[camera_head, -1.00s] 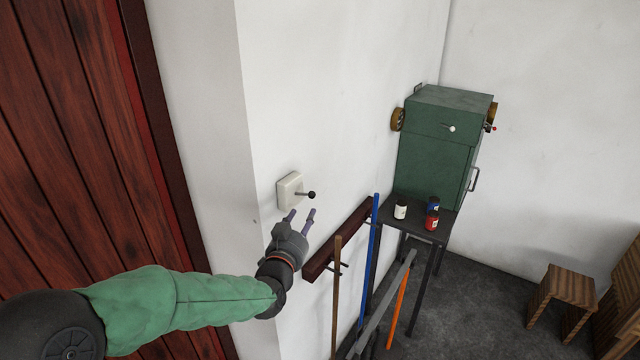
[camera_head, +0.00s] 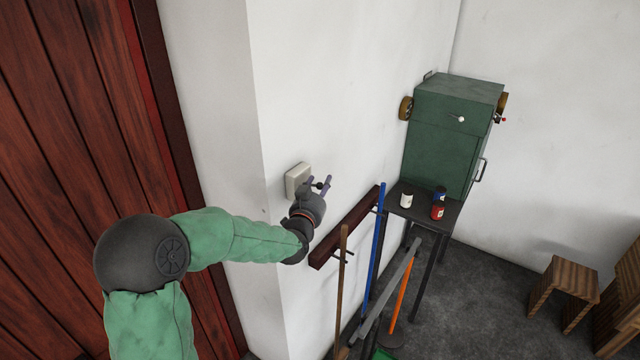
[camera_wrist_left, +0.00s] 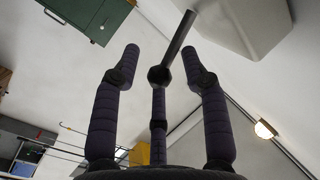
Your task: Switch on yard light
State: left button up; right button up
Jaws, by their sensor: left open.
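A cream switch box (camera_head: 296,177) is fixed to the white wall beside the dark red door. Its lever ends in a black ball knob (camera_head: 320,185). My left gripper (camera_head: 319,181) is at the switch with its fingers open, around the knob. In the left wrist view the switch box (camera_wrist_left: 245,22) is at the top right. The knob (camera_wrist_left: 159,76) hangs on its dark rod between my spread fingertips (camera_wrist_left: 163,62), with a visible gap on each side. Contact with the third finger below the knob cannot be told. My right gripper is not in view.
A tool rail (camera_head: 345,226) with long-handled tools runs along the wall just right of my gripper. A green cabinet (camera_head: 440,150) and several small cans stand on a dark table (camera_head: 455,216). A wooden stool (camera_head: 563,279) is farther right. A lamp (camera_wrist_left: 265,129) shows in the left wrist view.

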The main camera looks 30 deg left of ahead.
pick_arm(q)
jog(key=shift+w, duration=0.2)
grip_shut()
jog(key=shift+a+r+n+b, duration=0.15)
jog(key=shift+n+b, duration=0.35)
jog(key=shift+b, duration=0.7)
jog(key=shift+r+n+g+b, duration=0.15)
jog(key=shift+n+g+b, duration=0.15)
jog(key=shift+b, duration=0.05)
grip_release()
jog(key=shift+r, duration=0.1)
